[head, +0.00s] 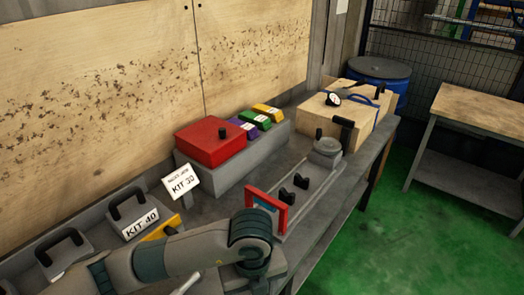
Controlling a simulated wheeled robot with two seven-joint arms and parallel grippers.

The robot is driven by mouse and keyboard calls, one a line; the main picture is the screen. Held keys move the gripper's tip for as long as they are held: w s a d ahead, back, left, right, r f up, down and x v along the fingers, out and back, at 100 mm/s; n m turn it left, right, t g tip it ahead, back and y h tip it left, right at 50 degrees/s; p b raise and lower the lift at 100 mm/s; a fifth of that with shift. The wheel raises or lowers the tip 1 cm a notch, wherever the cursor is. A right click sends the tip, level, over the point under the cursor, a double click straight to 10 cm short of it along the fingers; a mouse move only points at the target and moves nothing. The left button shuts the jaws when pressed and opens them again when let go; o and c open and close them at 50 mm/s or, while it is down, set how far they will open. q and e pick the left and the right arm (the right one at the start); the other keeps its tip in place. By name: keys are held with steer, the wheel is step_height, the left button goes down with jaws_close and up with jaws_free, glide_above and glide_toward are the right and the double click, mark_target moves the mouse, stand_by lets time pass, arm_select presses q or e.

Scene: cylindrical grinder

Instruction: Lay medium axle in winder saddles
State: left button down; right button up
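Two small black saddles, the nearer one (283,195) and the farther one (301,181), stand on a grey base plate on the bench. Nothing lies across them. A grey round head (327,147) with a black upright handle stands at the far end of the plate. A red upright frame (268,208) stands at the near end. I cannot pick out a medium axle. A grey arm of mine crosses the bottom of the view and hides part of the near bench. Neither of my grippers shows.
A red box (211,142) sits on a grey block behind the plate, with coloured labelled boxes (256,119) beside it. A KIT 30 sign (182,181) and grey handled KIT 40 bins (129,214) stand left. A wooden box (328,120) stands beyond. Green floor is open right.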

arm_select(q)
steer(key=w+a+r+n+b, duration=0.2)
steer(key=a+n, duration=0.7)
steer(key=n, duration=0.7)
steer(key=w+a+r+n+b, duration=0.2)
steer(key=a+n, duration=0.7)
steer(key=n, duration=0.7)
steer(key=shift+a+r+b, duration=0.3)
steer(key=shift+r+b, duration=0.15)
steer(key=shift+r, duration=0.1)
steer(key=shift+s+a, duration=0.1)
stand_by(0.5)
